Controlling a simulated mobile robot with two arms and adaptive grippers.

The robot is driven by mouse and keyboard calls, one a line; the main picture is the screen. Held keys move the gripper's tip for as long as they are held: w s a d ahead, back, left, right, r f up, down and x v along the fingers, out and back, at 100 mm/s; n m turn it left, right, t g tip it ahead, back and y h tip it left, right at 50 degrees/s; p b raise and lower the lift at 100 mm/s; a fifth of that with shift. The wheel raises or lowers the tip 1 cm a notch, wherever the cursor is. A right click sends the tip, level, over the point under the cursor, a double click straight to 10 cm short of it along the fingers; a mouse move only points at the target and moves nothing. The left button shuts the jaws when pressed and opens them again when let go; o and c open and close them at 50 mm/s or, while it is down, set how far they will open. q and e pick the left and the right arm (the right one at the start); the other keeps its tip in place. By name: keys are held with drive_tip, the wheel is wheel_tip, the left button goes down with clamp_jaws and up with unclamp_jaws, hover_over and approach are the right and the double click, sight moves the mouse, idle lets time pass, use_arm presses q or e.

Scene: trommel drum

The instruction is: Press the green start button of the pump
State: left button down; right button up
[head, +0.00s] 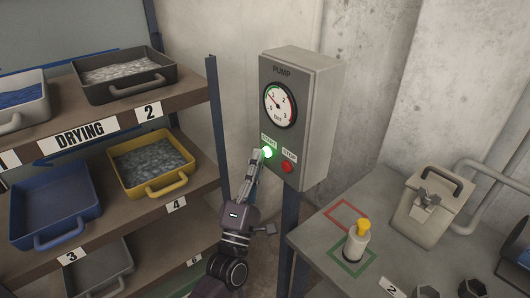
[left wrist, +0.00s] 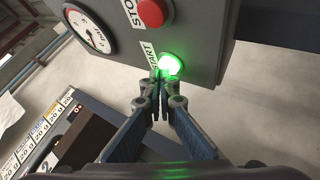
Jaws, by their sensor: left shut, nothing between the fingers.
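The grey pump box (head: 316,115) stands on a post and carries a gauge, a START label and a STOP label. The green start button (head: 268,153) is lit and glowing; it also shows in the left wrist view (left wrist: 171,65). My left gripper (head: 257,156) is shut and empty, with its fingertips right at the start button. In the left wrist view the closed fingertips (left wrist: 160,76) overlap the button's lower left edge; I cannot tell if they touch it. The red stop button (head: 287,167) is to the lower right of the start button in the head view. My right gripper is not in view.
At left, a shelf (head: 190,88) labelled DRYING holds several trays, including a yellow tray (head: 156,187). At right, a grey table (head: 312,236) bears a yellow-topped bottle (head: 357,243) and a beige container (head: 427,212). The pump gauge (head: 280,105) sits above the buttons.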

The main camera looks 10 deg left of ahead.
use_arm(q)
drive_tip(key=shift+s+a, duration=0.4)
drive_tip(key=shift+s, duration=0.15)
drive_tip(key=s+a, duration=0.1)
drive_tip(key=s, duration=0.1)
drive_tip(key=s+a+p, duration=0.1)
drive_tip(key=s+a, duration=0.1)
idle(0.4)
idle(0.4)
